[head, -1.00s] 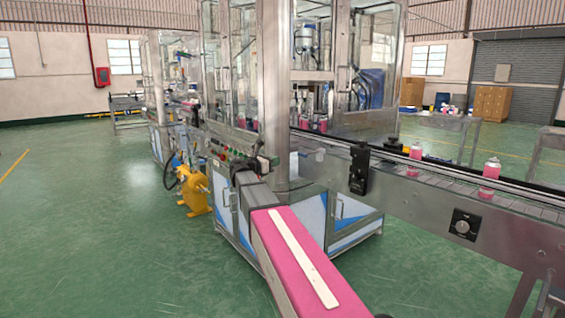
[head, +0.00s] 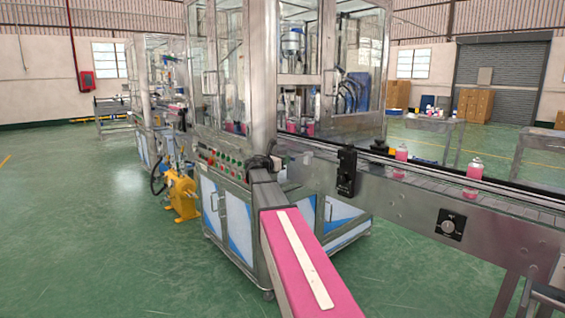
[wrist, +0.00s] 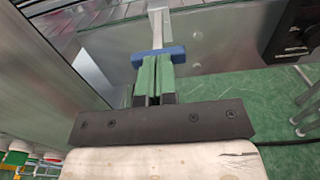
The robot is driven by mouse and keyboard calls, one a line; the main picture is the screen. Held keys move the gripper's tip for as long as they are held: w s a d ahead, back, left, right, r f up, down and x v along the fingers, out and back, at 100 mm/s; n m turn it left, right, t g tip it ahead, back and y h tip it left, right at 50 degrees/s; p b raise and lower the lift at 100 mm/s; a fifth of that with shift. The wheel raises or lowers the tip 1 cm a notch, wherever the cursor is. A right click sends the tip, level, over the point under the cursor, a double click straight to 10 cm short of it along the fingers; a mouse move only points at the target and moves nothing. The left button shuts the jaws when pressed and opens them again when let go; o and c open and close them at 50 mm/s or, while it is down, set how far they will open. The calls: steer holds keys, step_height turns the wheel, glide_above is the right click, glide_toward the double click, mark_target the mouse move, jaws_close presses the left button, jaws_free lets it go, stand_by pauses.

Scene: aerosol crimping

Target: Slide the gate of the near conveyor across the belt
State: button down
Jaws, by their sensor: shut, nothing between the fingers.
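The near conveyor (head: 400,203) runs from the machine to the lower right, with its belt behind a metal side wall. In the wrist view a blue bar (wrist: 150,55) sits on the end of a pale metal rod (wrist: 156,25) that reaches back towards the belt; this looks like the gate and its handle. My gripper (wrist: 153,62) has green fingers, shut and empty, with the tips right at the blue bar's near side. I cannot tell whether they touch it. In the head view my arm reaches towards the machine's corner, and the bar cannot be made out.
A black box (head: 346,172) is fixed on the conveyor's side, with a knob panel (head: 450,224) further right. Pink cans (head: 474,175) stand on the belt. A metal machine post (head: 263,75) rises close to my arm's end. Green floor is open to the left.

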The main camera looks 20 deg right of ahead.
mark_target(296, 157)
steer(key=x, duration=0.7)
steer(key=shift+a, duration=0.1)
steer(key=shift+w, duration=0.1)
